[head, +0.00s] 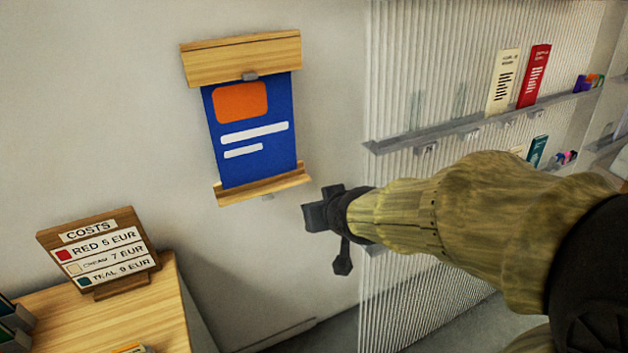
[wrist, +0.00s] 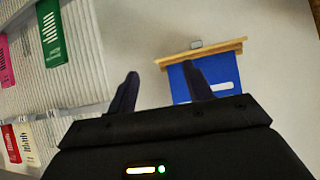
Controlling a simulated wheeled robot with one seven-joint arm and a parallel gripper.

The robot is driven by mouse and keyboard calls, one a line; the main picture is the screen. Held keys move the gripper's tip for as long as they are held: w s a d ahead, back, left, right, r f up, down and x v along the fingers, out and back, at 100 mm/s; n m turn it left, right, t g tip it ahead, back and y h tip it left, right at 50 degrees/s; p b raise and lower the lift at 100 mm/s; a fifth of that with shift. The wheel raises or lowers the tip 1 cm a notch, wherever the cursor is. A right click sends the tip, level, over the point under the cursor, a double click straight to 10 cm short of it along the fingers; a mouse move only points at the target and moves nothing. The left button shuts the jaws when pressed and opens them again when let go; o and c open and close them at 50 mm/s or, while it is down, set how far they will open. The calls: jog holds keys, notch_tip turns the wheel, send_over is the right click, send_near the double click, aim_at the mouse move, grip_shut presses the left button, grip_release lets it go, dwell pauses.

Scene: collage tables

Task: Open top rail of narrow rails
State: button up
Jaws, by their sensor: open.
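A blue poster (head: 252,140) with an orange block and white bars hangs on the wall between two narrow wooden rails. The top rail (head: 240,60) is the deeper one, with a small grey tab at its lower edge over the poster's top. The bottom rail (head: 263,184) is thinner and has a grey tab under it. My gripper (head: 328,238) is open and empty, right of and below the bottom rail, apart from it. In the wrist view my gripper (wrist: 162,78) shows two spread dark fingers; one overlaps the poster (wrist: 178,84). The rail (wrist: 203,52) there appears to be the bottom one.
A ribbed panel with a grey shelf (head: 385,145) holding cream and red cards (head: 533,77) stands at right, partly behind my arm. A costs sign (head: 98,250) stands on a wooden table (head: 150,310) at lower left. The wall around the poster is clear.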

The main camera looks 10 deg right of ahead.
jog(key=s+d+f+g, duration=0.2)
jog(key=s+f+g, duration=0.1)
jog(key=s+f, duration=0.2)
jog(key=s+d+f+m+g+h, duration=0.1)
jog(key=s+d+f+g, duration=0.2)
jog(key=f, duration=0.4)
jog(key=shift+s+m+g, duration=0.3)
jog(key=shift+s+g, duration=0.3)
jog(key=shift+s, duration=0.4)
jog(key=c, duration=0.3)
jog(key=shift+w, duration=0.1)
